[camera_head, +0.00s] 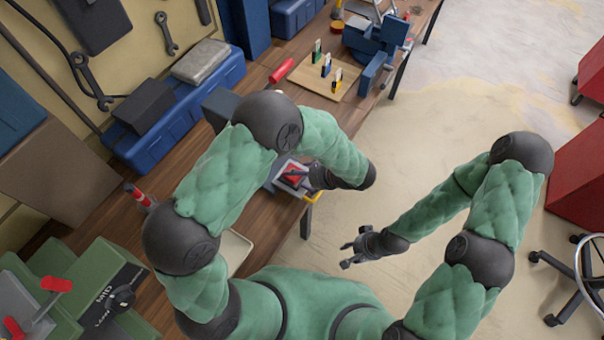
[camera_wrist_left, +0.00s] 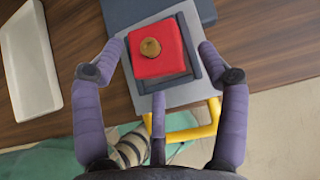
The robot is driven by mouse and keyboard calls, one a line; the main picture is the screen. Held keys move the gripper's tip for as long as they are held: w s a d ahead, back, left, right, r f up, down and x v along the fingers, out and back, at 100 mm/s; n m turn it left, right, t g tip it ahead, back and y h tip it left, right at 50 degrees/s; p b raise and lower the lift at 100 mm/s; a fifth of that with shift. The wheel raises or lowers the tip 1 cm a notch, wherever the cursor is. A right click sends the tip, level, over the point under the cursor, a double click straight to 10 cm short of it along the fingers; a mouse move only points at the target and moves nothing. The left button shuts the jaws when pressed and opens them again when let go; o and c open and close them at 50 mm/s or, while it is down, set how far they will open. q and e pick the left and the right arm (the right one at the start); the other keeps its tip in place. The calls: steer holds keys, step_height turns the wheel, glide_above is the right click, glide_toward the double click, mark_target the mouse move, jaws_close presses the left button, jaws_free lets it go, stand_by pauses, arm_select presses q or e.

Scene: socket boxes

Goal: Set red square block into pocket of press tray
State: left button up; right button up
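The red square block (camera_wrist_left: 158,50), with a round brown knob on top, sits at the dark square pocket of the grey press tray (camera_wrist_left: 147,102). Dark pocket edges show along its right and lower sides; I cannot tell whether it is fully seated. The block also shows in the head view (camera_head: 293,174), partly hidden by my left arm. My left gripper (camera_wrist_left: 160,47) is over the tray, its fingers spread on both sides of the block with gaps, not touching it. My right gripper (camera_head: 352,248) is open and empty, over the floor away from the bench.
A shallow white tray (camera_wrist_left: 32,65) lies to the left. A wooden board (camera_head: 311,77) with several coloured pieces and a blue vise (camera_head: 372,42) stand farther along. A green machine (camera_head: 95,285) stands front left.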

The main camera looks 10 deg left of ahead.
arm_select(q)
steer(key=v, duration=1.2)
steer(key=shift+d, duration=0.1)
stand_by(0.4)
